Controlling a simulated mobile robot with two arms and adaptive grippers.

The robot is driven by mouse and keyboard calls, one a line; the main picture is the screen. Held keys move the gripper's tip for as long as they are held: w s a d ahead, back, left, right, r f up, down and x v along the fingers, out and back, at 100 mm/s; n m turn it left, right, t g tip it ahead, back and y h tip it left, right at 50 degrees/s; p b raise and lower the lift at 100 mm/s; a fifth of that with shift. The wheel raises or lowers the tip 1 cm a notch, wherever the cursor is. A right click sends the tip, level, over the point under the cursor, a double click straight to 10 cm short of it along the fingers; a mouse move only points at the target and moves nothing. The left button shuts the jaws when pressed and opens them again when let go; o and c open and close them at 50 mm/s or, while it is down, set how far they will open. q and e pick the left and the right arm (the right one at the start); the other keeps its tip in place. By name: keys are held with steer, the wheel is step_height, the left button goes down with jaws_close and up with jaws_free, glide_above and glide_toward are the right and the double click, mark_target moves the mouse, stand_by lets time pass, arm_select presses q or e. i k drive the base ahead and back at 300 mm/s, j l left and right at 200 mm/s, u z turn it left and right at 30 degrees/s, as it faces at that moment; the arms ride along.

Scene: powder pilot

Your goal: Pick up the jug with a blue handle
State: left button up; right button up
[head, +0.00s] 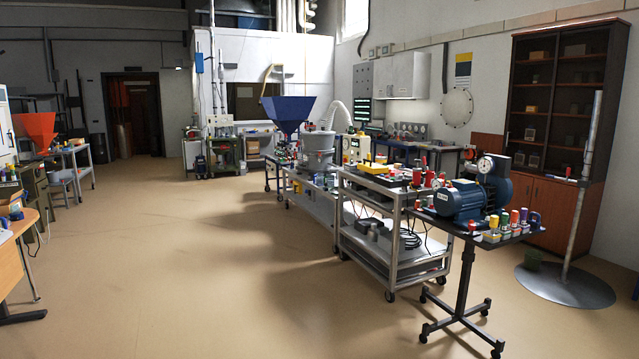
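I cannot make out a jug with a blue handle for certain. Several small red, yellow, purple and blue items stand on the right end of the dark wheeled stand (466,238), too small to identify. A small dark blue item (535,219) is at that end; I cannot tell if it is a jug. More small items crowd the steel cart (385,190) and the benches behind it. Neither of my grippers is in view.
A blue motor (461,203) sits on the stand. A blue hopper (287,113) rises behind the carts, and an orange hopper (36,130) is at the left. A pole on a round base (565,287) stands at the right. The tan floor (180,260) is open in the middle.

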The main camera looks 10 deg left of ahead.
mark_target(320, 176)
steer(key=i+j+u, duration=0.2)
steer(key=i, duration=0.3)
steer(key=i+u, duration=0.25)
steer(key=i, duration=0.2)
steer(key=i+u, duration=0.15)
steer(key=i, duration=1.85)
steer(key=i+j, duration=0.15)
steer(key=i, duration=3.85)
